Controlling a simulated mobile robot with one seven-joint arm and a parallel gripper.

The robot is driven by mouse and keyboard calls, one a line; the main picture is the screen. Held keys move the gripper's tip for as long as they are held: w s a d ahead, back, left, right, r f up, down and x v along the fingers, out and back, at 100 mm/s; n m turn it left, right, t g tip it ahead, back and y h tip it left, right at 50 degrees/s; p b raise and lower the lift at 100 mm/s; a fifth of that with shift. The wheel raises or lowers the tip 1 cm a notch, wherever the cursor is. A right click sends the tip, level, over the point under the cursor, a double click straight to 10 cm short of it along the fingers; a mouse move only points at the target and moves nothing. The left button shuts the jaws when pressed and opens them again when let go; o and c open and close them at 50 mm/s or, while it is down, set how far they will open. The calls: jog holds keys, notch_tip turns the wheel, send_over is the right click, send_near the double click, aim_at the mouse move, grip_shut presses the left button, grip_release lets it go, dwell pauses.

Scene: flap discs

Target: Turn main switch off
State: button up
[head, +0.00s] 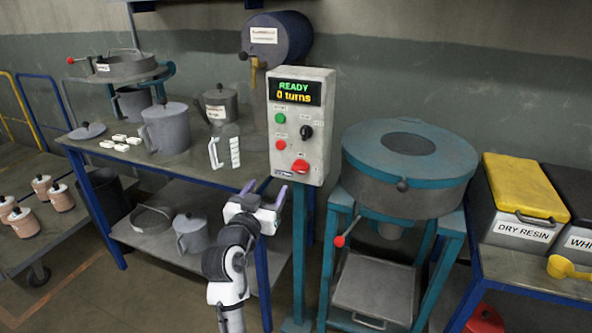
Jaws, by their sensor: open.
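The control box (301,125) stands on a blue post in the middle of the head view. Its display (295,92) reads "READY" and "0 turns". A green button (280,118), a red button (280,145) and a black knob (305,132) are on its face. A larger red switch (299,167) sits low on the face; its small label is too small to read with certainty. My gripper (265,193) is open and empty, below and to the left of the red switch, apart from the box as far as I can tell.
A blue-legged table (100,152) with jugs and white pieces stands left of the box. A round teal machine (408,160) with a red-knobbed lever (340,241) stands to the right. A yellow-lidded bin (522,187) marked "DRY RESIN" is at far right.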

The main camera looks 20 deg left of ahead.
aim_at(298, 170)
jog(key=shift+m+g+h, duration=0.4)
jog(key=shift+h, duration=0.4)
jog(key=w+f+p, duration=0.1)
jog(key=w, duration=0.4)
jog(key=w+d+f+p, duration=0.1)
jog(key=w, duration=0.4)
jog(key=w+p, duration=0.2)
jog(key=w, duration=0.2)
jog(key=shift+w+d+f, duration=0.4)
jog(key=c, duration=1)
